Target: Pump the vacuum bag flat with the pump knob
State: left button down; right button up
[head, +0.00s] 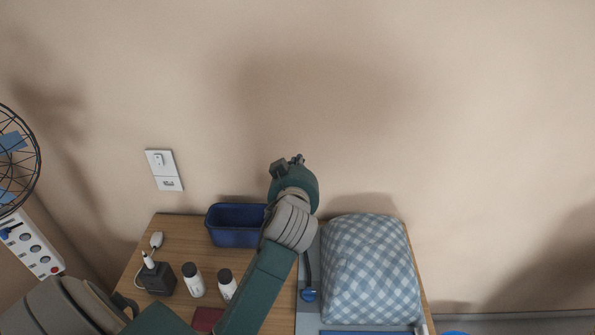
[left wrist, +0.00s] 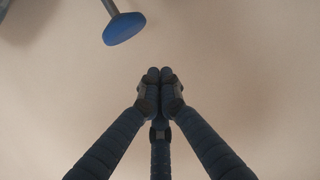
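The vacuum bag (head: 370,268), blue-and-white checked, lies puffed up at the right side of the table. A small blue fitting (head: 309,295) with a dark hose is beside its left edge. My left gripper (head: 288,161) points toward the wall above the table's back edge, left of and apart from the bag. In the left wrist view its fingertips (left wrist: 160,76) are together with nothing visible between them. A blue knob on a grey rod (left wrist: 124,28) shows at the top of that view, apart from the fingers. My right gripper is not in view.
A blue bin (head: 228,238) stands at the back of the wooden table (head: 183,231). Two white bottles (head: 193,279) and a dark box (head: 158,278) stand left of my forearm. A wire fan (head: 18,160) and a power strip (head: 34,246) are at far left.

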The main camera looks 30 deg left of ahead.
pick_arm(q)
notch_tip(320, 180, down, 3)
jog(key=shift+r, duration=0.1)
jog(key=shift+s+d+f, duration=0.1)
jog(key=shift+f, duration=0.75)
notch_tip(320, 180, down, 7)
jog(key=b, duration=0.5)
jog(key=shift+f+b, duration=0.2)
jog(key=shift+b, duration=0.15)
jog(key=shift+f, duration=0.25)
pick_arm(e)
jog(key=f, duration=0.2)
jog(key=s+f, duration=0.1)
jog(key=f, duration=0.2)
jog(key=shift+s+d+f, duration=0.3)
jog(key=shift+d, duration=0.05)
